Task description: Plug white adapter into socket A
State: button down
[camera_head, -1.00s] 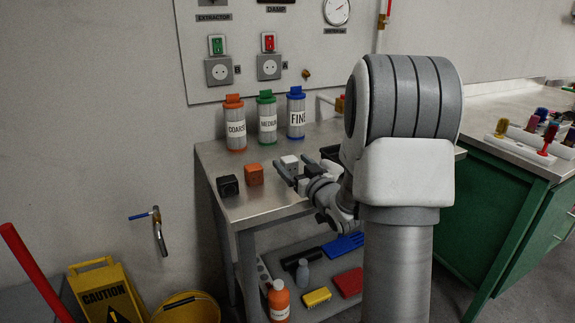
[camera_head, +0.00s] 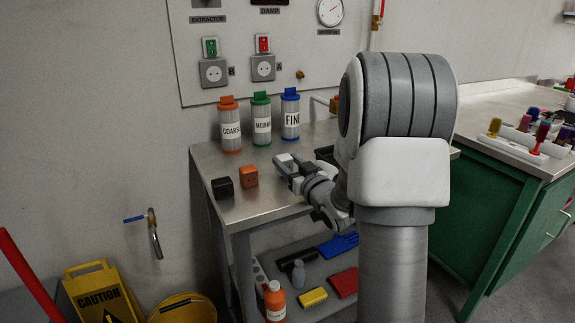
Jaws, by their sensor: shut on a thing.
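The white adapter (camera_head: 288,158) is on the metal table, right of the orange adapter (camera_head: 248,177). It is mostly hidden by my gripper (camera_head: 284,165), which is shut on it. Whether the adapter still touches the tabletop is hard to tell. Socket A (camera_head: 263,68) is the right of two grey wall sockets, with a red switch above it and a small label at its right. It is empty, behind and above the adapter.
A second socket (camera_head: 213,72) with a green switch is at the left. Coarse (camera_head: 230,128), medium (camera_head: 261,122) and fine (camera_head: 290,117) canisters stand below the panel at the table's back. A black adapter (camera_head: 223,188) sits at the left edge.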

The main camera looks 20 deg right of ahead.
notch_tip(320, 180, up, 3)
jog(key=shift+r+p, duration=0.2)
jog(key=shift+p, duration=0.45)
jog(key=s+d+r+p, duration=0.3)
jog(key=s+d+r, duration=0.3)
jog(key=d, duration=0.3)
jog(key=shift+s+r+p, duration=0.35)
jog(key=shift+s+r, duration=0.05)
jog(key=shift+s, duration=0.2)
jog(key=shift+d, duration=0.1)
